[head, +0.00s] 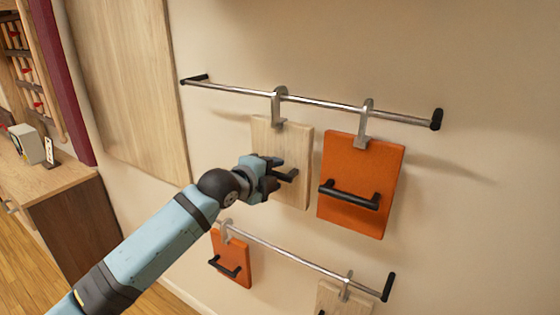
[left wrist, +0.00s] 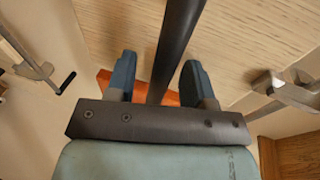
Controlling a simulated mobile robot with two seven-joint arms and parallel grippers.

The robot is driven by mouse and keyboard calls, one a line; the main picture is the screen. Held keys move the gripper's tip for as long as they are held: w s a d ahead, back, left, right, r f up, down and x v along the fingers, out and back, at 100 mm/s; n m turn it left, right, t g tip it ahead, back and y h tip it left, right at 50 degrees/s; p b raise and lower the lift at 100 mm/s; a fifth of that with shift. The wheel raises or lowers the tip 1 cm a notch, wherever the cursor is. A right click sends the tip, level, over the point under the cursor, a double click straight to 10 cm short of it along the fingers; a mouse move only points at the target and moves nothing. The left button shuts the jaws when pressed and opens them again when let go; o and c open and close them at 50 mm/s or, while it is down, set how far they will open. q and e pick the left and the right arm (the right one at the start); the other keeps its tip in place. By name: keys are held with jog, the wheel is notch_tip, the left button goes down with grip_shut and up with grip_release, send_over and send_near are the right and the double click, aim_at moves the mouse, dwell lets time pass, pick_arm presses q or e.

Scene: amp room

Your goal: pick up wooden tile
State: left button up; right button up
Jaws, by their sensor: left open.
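The wooden tile (head: 288,140) is a pale board with a black handle (head: 287,174). It hangs by a metal hook (head: 278,105) from the upper rail, left of an orange tile. My left gripper (head: 271,177) is in front of the wooden tile at its handle. In the left wrist view the open fingers (left wrist: 158,80) stand either side of the dark handle bar (left wrist: 178,45), with the pale wood (left wrist: 250,45) behind. The gripper hides part of the tile and handle in the head view. My right gripper is not in view.
The orange tile (head: 360,165) hangs close on the right. A lower rail (head: 300,260) carries another orange tile (head: 231,258) and a second wooden tile (head: 340,301). The upper rail (head: 325,103) is fixed to the wall. A cabinet (head: 70,222) stands at the left.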

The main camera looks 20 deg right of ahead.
pick_arm(q)
grip_shut()
jog(key=shift+r, duration=0.15)
